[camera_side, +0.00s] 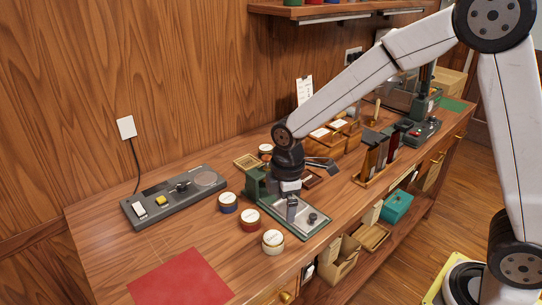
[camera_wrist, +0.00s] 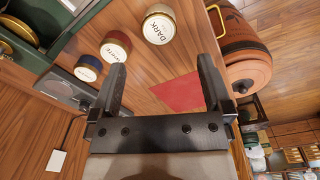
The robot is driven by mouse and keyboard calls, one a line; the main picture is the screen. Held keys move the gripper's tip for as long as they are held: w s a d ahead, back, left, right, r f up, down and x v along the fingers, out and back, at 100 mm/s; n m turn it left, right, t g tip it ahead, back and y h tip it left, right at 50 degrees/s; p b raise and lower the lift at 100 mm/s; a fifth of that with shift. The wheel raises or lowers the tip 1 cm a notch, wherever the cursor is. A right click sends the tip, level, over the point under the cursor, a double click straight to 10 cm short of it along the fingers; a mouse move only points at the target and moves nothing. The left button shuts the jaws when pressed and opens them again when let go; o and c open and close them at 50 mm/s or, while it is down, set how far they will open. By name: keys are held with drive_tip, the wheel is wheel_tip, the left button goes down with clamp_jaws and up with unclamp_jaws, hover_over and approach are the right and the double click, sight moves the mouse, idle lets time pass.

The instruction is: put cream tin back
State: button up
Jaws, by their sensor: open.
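The cream tin (camera_side: 273,242) stands upright on the wooden bench, nearest the front edge in a slanting row of tins. In the wrist view the cream tin (camera_wrist: 160,26) has a pale lid whose label appears to read "DARK". Beside it stand a red tin (camera_side: 250,220) and a blue tin (camera_side: 228,203). My gripper (camera_side: 291,214) is over the metal plate of a green-framed press, right of the cream tin and apart from it. In the wrist view my gripper (camera_wrist: 162,72) has its fingers wide apart with nothing between them.
The green press with its metal plate (camera_side: 312,224) stands right of the tins. A grey panel (camera_side: 160,212) lies at the back left. A red mat (camera_side: 182,280) lies at the front left. Wooden boxes and an upright rack (camera_side: 375,160) stand to the right. Bench between panel and mat is clear.

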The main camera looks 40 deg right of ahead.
drive_tip(key=s+d+m+t, duration=0.2)
drive_tip(key=s+d+m, duration=0.6)
drive_tip(key=s+m, duration=0.3)
drive_tip(key=shift+s+d+f+m, duration=0.15)
drive_tip(key=shift+s+m, duration=0.2)
drive_tip(key=shift+m, duration=0.65)
